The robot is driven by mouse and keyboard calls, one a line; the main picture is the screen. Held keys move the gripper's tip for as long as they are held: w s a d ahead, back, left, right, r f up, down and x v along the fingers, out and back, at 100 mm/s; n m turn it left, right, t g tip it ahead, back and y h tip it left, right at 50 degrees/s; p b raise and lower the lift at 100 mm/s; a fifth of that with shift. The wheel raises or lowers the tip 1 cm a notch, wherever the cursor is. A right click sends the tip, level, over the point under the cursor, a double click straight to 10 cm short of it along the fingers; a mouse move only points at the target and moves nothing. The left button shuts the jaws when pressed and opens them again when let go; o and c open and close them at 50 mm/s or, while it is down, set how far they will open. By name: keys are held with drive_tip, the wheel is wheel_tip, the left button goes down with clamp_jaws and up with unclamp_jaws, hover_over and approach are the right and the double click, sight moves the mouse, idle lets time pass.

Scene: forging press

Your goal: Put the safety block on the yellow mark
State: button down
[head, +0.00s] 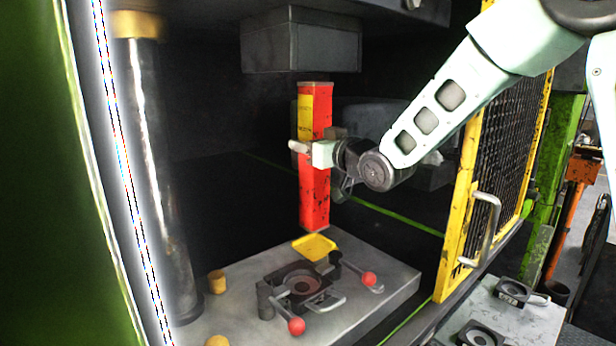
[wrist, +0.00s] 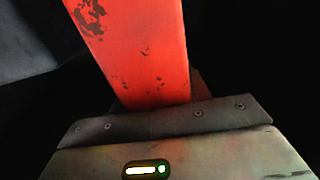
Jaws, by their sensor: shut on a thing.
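The safety block (head: 316,195) is a tall red post with a yellow label near its top. It hangs upright in the head view, its lower end above the back part of the press bed. My gripper (head: 303,148) is shut on it around mid-height. In the wrist view the red block (wrist: 145,55) fills the upper middle, and its far end is out of view. The yellow mark (head: 314,246) is a small square on the bed, just below and slightly right of the block's lower end. A gap seems to show between them.
The upper press ram (head: 300,45) hangs above the block. A die (head: 303,284) with red-knobbed handles (head: 296,326) sits in front of the mark. A steel column (head: 155,170) stands at left, and a yellow-framed mesh guard (head: 497,150) at right. Yellow cylinders (head: 216,281) stand at the bed's left.

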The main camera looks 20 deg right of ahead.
sight(312, 169)
drive_tip(key=shift+f+p, duration=0.85)
drive_tip(key=shift+f, duration=1.75)
drive_tip(key=c, duration=0.7)
unclamp_jaws()
drive_tip(key=shift+f, duration=0.2)
drive_tip(key=shift+r, duration=0.15)
drive_tip(key=shift+s+d+b, duration=0.15)
drive_tip(key=shift+s+b, duration=0.15)
drive_tip(key=shift+s, duration=0.1)
drive_tip(key=b+v, duration=0.4)
drive_tip(key=v, duration=0.7)
drive_tip(key=shift+s, duration=0.15)
